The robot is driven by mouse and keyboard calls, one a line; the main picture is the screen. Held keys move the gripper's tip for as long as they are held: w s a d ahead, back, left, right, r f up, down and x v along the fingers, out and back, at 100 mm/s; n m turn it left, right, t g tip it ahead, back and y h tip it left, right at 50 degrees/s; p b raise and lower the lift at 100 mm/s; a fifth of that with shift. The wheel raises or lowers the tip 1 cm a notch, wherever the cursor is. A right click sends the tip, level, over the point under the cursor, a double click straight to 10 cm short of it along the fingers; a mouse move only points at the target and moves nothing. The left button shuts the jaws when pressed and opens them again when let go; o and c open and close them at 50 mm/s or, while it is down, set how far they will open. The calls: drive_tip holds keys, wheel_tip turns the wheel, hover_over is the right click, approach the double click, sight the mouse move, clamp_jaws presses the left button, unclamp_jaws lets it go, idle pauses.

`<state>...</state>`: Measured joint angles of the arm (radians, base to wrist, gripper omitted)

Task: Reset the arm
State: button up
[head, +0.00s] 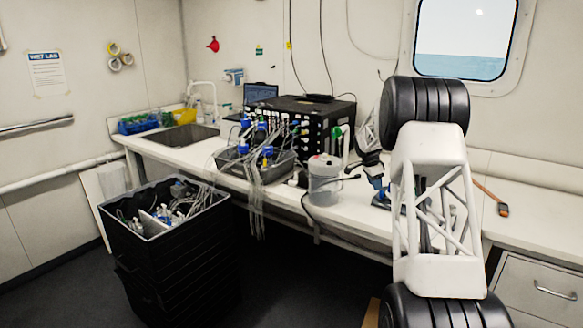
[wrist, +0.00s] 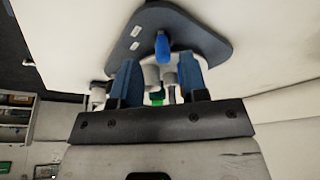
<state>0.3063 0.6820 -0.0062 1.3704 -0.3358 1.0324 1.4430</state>
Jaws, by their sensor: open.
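My white arm with black joints rises at the right of the head view. My gripper (head: 379,190) shows small there, with blue fingers low over the white counter, partly hidden by the arm. In the wrist view my gripper (wrist: 160,76) is open, its two blue fingers apart. Beyond the fingertips is a dark grey plate (wrist: 205,35) with small white labels and an upright blue piece (wrist: 162,46). White cylindrical parts and a bit of green show between the fingers; I cannot tell whether they touch them.
A clear lidded jug (head: 323,182) stands left of my gripper. A grey bin (head: 228,166) of tubing and a black equipment box (head: 309,115) are farther left. A black crate (head: 180,255) stands on the floor. An orange-ended tool (head: 502,209) lies on the counter at right.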

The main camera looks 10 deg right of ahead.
drive_tip(key=s+a+r+n, duration=0.3)
drive_tip(key=s+a+r, duration=0.45)
drive_tip(key=s, duration=0.25)
drive_tip(key=s+a+r+n+t+y, duration=0.1)
drive_tip(key=s+a+r+n, duration=0.2)
drive_tip(key=s+a+r, duration=0.45)
drive_tip(key=s+a+r+n, duration=0.3)
drive_tip(key=s+a+r, duration=0.35)
drive_tip(key=s, duration=0.65)
drive_tip(key=s+a+f+n, duration=0.2)
drive_tip(key=s+a, duration=0.3)
drive_tip(key=s, duration=0.8)
drive_tip(key=s+a+f+n+t+y, duration=0.1)
drive_tip(key=s+a+f+n, duration=0.2)
drive_tip(key=s, duration=1)
drive_tip(key=s+a+f+n+y, duration=0.1)
drive_tip(key=s+a+f+n, duration=0.2)
drive_tip(key=s, duration=1)
drive_tip(key=a+n, duration=0.1)
drive_tip(key=a, duration=0.2)
drive_tip(key=shift+a+f+t, duration=0.2)
drive_tip(key=shift+a+t, duration=0.1)
drive_tip(key=shift+a, duration=0.05)
